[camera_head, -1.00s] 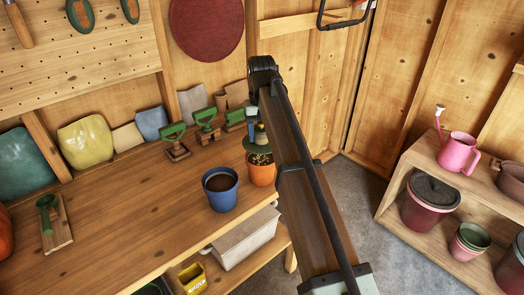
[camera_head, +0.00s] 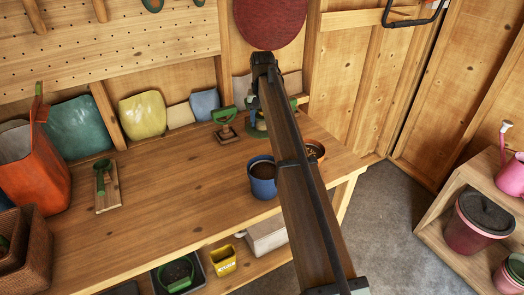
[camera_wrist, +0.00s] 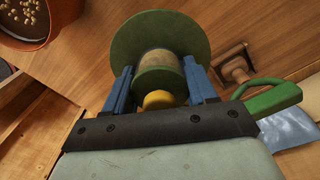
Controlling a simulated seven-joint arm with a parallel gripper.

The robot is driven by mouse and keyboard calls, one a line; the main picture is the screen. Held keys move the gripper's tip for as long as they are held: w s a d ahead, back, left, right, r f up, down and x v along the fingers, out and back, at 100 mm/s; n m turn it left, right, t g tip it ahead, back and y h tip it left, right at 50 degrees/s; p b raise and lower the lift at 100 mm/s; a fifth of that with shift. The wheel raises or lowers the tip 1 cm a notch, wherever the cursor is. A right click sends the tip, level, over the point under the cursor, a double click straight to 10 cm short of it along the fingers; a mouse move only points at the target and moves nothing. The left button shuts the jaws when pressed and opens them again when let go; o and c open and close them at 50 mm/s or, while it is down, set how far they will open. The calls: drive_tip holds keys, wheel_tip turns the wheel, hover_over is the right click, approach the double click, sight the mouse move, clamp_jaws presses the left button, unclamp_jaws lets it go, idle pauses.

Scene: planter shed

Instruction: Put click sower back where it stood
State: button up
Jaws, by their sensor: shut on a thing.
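My gripper (camera_wrist: 158,72) is shut on a round green thing with a wide disc, a pale band and a yellow end, which I take to be the click sower (camera_wrist: 150,32). The blue fingers clasp it from both sides. In the head view the click sower (camera_head: 254,131) shows as a green disc beside my arm, over the back of the bench, behind the blue pot. Whether it touches the bench I cannot tell. My arm hides part of it.
A green-handled wooden tool (camera_head: 225,122) stands just left of it; my arm hides others. A blue pot (camera_head: 263,180) and a terracotta pot (camera_head: 316,151) stand nearer the front. A small board (camera_head: 112,192) with a green tool lies left. The bench middle (camera_head: 180,185) is clear.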

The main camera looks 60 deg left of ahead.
drive_tip(key=shift+s+a+f, duration=0.1)
drive_tip(key=shift+a+f, duration=0.05)
drive_tip(key=shift+f, duration=4.85)
drive_tip(key=shift+f, duration=0.1)
drive_tip(key=o, duration=1.1)
drive_tip(key=shift+c, duration=0.2)
wheel_tip(320, 180, up, 12)
drive_tip(key=shift+r, duration=0.1)
